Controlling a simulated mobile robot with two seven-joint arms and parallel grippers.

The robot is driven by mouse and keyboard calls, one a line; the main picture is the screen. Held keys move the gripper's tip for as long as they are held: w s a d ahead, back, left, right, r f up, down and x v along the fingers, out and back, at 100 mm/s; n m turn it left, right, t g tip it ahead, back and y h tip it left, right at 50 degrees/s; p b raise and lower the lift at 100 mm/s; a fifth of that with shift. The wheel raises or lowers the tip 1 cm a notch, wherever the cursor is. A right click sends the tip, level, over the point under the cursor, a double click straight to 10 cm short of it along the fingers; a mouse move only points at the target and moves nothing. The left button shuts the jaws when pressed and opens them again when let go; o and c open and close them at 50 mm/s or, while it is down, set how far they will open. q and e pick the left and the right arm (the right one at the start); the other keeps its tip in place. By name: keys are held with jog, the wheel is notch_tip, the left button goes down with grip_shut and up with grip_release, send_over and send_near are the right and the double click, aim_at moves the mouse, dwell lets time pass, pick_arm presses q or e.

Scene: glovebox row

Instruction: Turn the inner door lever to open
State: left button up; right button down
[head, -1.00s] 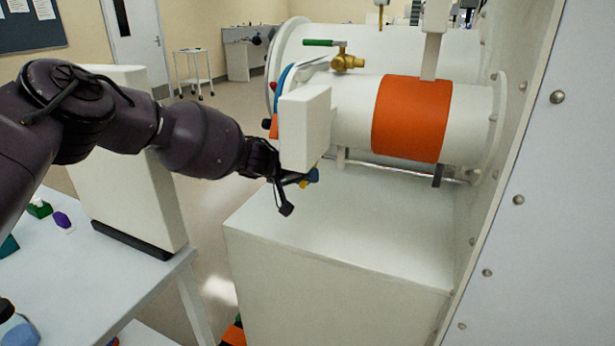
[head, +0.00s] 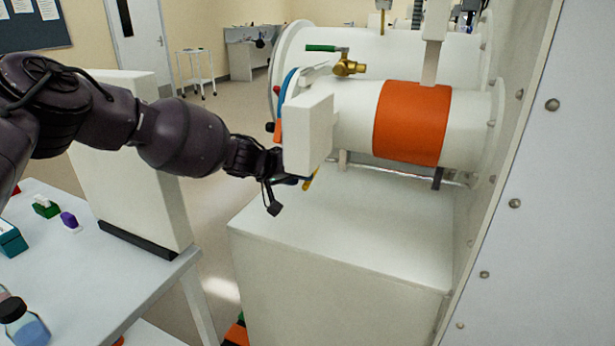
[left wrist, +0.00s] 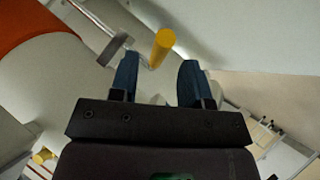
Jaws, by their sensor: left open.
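My left gripper (head: 294,181) is at the near left end of the white chamber tube (head: 350,115), just under a white block-like housing. In the left wrist view its two blue fingers (left wrist: 158,84) are apart and empty. A yellow grip (left wrist: 161,47), seemingly the lever's handle, lies just beyond the gap between the fingertips, with a grey metal bar beside it. It also shows as a small yellow piece (head: 309,180) below the housing in the head view. The housing hides part of the gripper. I cannot tell whether a finger touches the grip. My right gripper is not in view.
A brass valve (head: 347,67) with a green handle sits above the tube, which has an orange band (head: 411,123). A white cabinet (head: 340,245) stands below. A table (head: 75,265) with small items is at left. The riveted wall (head: 545,230) bounds the right.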

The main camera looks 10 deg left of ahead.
pick_arm(q)
jog(key=p+v, duration=0.1)
jog(key=v, duration=0.5)
jog(key=shift+s+a+r+p, duration=0.15)
jog(key=shift+s+a+p, duration=0.05)
jog(key=shift+s+p, duration=0.15)
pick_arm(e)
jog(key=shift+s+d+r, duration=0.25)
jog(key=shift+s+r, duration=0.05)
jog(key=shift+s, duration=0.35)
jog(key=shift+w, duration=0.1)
